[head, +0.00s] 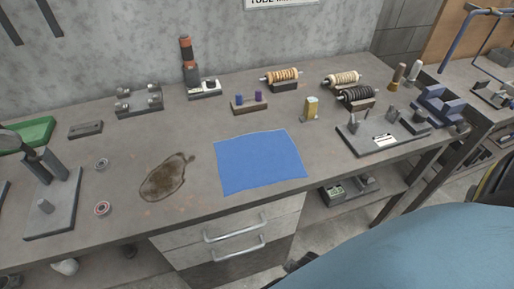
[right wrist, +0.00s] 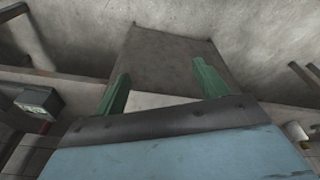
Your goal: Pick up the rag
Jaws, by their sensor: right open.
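The rag (head: 260,161) is a flat blue cloth, spread out on the grey workbench near its front edge in the head view. A dark brown stain (head: 168,178) lies on the bench just to its left, apart from it. My right gripper (right wrist: 162,88) shows in the right wrist view with two green fingers wide apart and nothing between them. It is away from the rag, which does not show in that view. Neither gripper shows in the head view.
A stand with purple pegs (head: 250,103) and a yellow block (head: 311,108) stand behind the rag. Two small rings (head: 102,208) lie left of the stain. Spools and holders line the bench's back and right. Drawers (head: 235,235) sit below the front edge.

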